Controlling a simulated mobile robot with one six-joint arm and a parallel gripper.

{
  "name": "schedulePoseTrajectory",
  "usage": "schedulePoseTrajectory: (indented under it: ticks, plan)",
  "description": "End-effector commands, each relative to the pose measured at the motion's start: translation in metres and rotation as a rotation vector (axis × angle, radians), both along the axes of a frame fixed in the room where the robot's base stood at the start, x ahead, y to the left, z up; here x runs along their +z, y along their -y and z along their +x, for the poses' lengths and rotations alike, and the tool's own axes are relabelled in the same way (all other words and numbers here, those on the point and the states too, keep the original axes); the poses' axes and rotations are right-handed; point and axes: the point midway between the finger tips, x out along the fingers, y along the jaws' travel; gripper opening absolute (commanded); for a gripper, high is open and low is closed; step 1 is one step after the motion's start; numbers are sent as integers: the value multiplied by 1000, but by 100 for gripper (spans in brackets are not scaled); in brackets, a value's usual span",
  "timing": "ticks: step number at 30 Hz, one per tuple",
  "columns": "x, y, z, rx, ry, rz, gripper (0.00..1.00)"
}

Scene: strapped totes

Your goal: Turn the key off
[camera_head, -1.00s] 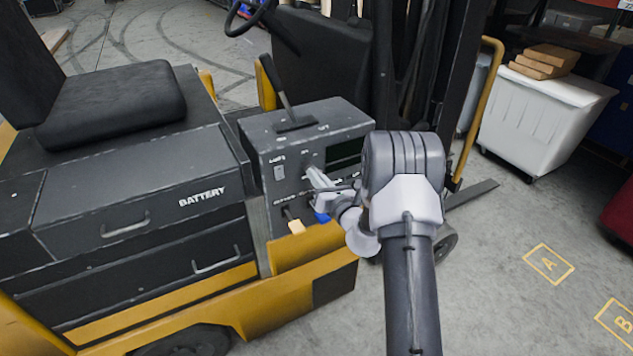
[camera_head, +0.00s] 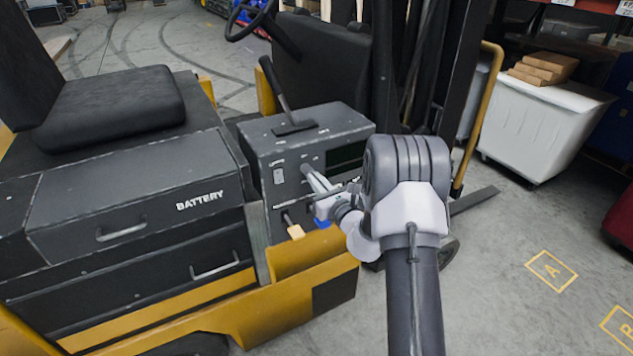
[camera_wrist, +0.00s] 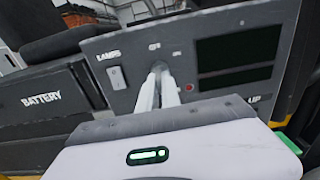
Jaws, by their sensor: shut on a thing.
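The grey control panel (camera_head: 262,185) of the forklift faces my arm. My gripper (camera_head: 307,170) reaches the panel from the right in the head view. In the wrist view, my gripper's two pale fingers (camera_wrist: 158,74) come together at the key switch (camera_wrist: 157,66), just below a short label that appears to read OFF, with another small label to its right. The fingers are shut on the key. The key is mostly hidden between the fingertips, so its exact angle cannot be told.
A lamps switch (camera_wrist: 117,78) sits left of the key and a dark display (camera_wrist: 236,55) to its right. A black lever (camera_head: 277,88) stands on top of the console. A tan-tipped lever (camera_head: 296,231) sticks out below my gripper. A battery drawer (camera_head: 140,195) lies to the left.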

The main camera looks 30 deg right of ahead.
Motion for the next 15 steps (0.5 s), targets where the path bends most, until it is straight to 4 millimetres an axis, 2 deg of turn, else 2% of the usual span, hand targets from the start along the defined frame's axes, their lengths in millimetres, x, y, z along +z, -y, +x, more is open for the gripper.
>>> schedulePoseTrajectory:
  ticks: [3, 4, 7, 15]
  plan:
    - [0, 0, 0, 0, 0, -1, 0]
    - [0, 0, 0, 0, 0, -1, 11]
    - [0, 0, 0, 0, 0, -1, 29]
    - [0, 0, 0, 0, 0, 0, 29]
